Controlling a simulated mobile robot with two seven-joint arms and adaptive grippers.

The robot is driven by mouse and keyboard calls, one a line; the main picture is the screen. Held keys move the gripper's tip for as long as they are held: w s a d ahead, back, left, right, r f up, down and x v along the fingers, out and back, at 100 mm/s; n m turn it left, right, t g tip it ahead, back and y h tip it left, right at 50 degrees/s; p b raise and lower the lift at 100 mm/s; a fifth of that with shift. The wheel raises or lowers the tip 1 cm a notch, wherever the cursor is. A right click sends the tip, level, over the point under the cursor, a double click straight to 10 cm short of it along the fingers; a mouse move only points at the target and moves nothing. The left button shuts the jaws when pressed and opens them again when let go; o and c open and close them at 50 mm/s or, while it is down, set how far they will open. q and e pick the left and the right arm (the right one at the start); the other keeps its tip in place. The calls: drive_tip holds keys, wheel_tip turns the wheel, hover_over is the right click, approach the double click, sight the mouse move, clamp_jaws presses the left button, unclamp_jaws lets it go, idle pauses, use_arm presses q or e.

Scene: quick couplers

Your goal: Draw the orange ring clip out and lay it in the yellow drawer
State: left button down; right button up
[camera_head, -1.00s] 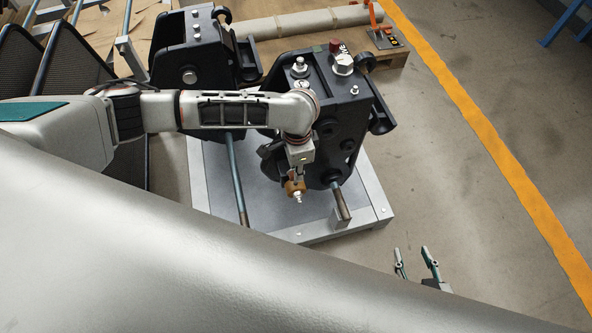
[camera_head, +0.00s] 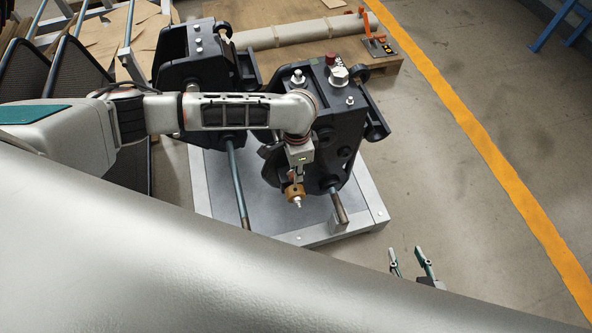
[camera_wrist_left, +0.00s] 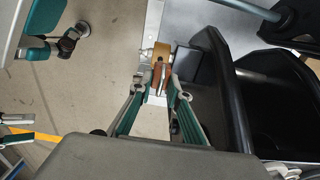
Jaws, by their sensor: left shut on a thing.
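The orange ring clip (camera_wrist_left: 157,76) shows as a small orange-brown piece between the fingertips of my left gripper (camera_wrist_left: 162,80) in the left wrist view. Those fingertips are closed on it from both sides. A tan block-like part (camera_wrist_left: 161,52) sits just beyond it. In the head view, my left gripper (camera_head: 297,178) points down at the front face of the black coupler (camera_head: 318,120), with a tan-orange part (camera_head: 295,191) at its tips. I cannot tell whether the clip is still around its pin. My right gripper (camera_head: 410,264) is open and empty at lower right. No yellow drawer shows.
A second black coupler (camera_head: 190,75) stands at the left. Both couplers are on a grey base plate (camera_head: 345,232) with steel rods (camera_head: 237,185) jutting forward. A pallet (camera_head: 395,66) lies behind. Grey floor at the right is clear, crossed by a yellow line (camera_head: 470,130).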

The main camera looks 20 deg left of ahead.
use_arm(q)
drive_tip(key=shift+r, duration=0.35)
drive_tip(key=shift+r+p, duration=0.35)
drive_tip(key=shift+p, duration=0.3)
drive_tip(key=shift+r+p, duration=0.65)
drive_tip(key=shift+p, duration=0.3)
drive_tip(key=shift+r+p, duration=0.9)
drive_tip(key=shift+p, duration=0.55)
